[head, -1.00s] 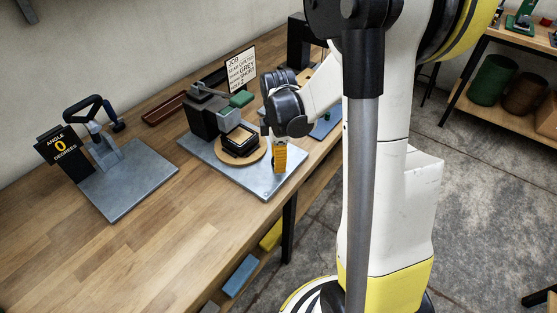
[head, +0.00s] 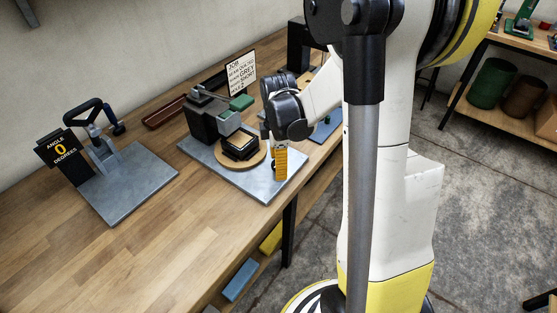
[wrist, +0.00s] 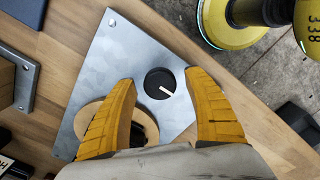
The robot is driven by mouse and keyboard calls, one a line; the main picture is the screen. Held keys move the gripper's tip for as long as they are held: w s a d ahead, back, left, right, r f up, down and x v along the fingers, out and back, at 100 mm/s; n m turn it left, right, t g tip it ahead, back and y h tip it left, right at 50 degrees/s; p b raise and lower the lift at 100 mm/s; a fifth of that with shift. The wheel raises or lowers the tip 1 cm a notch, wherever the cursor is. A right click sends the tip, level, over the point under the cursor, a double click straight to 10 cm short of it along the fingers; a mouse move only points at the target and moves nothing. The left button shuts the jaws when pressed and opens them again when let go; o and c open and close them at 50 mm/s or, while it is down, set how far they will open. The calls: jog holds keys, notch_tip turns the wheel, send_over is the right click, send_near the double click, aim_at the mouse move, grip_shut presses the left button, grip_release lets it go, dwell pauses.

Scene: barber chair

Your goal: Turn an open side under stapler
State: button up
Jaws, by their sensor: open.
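The stapler (head: 203,119) is a dark upright body with a grey head and a green-tipped lever. It stands on a grey metal plate (head: 262,186). A dark square frame (head: 240,145) sits on a round wooden disc (head: 239,162) beneath the stapler head. My gripper (head: 281,164), with yellow fingers, is low over the plate, to the right of the disc. In the wrist view my gripper (wrist: 165,100) is open, one finger on each side of a black round knob (wrist: 160,82) with a white pointer line. The disc (wrist: 143,122) is partly hidden by a finger.
Another grey plate with a black-handled fixture (head: 101,147) and an "ANGLE 0 DEGREES" sign (head: 60,150) stands to the left. A job card (head: 242,73) and a reddish-brown tray (head: 165,112) are behind. The bench front left is clear.

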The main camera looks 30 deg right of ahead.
notch_tip(320, 180, up, 12)
dwell(0.4)
dwell(0.3)
jog(key=s+a+r+m+t, duration=0.4)
jog(key=s+a+m+t, duration=0.3)
jog(key=s+a+m, duration=0.3)
jog(key=a+m, duration=0.3)
jog(key=shift+s+a, duration=0.25)
jog(key=shift+s, duration=0.15)
